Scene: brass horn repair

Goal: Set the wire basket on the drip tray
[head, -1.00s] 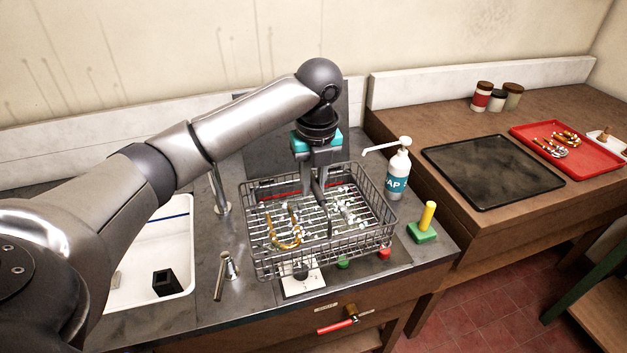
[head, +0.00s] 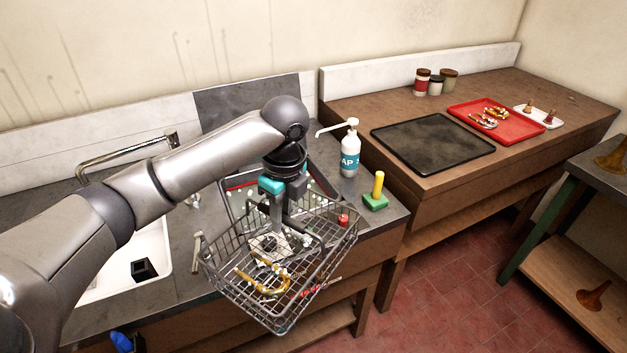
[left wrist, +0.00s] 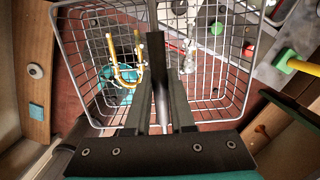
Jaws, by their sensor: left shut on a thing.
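The wire basket (head: 335,247) hangs from my left gripper (head: 287,236), clear of the counter and out over its front edge. It looks tilted in the head view. My left gripper is shut on the basket's handle, which also shows in the left wrist view (left wrist: 158,95). Inside the basket lie a curved brass tube (head: 258,284) and several small silvery parts (head: 285,245). The brass tube also shows in the left wrist view (left wrist: 124,72). The black drip tray (head: 433,141) lies flat and empty on the wooden bench to the right. My right gripper is in neither view.
A soap bottle (head: 350,150) and a green block with a yellow peg (head: 376,192) stand on the counter between basket and tray. A red tray (head: 496,113) with brass parts lies right of the drip tray. Jars (head: 437,83) stand behind. A sink (head: 110,285) is at left.

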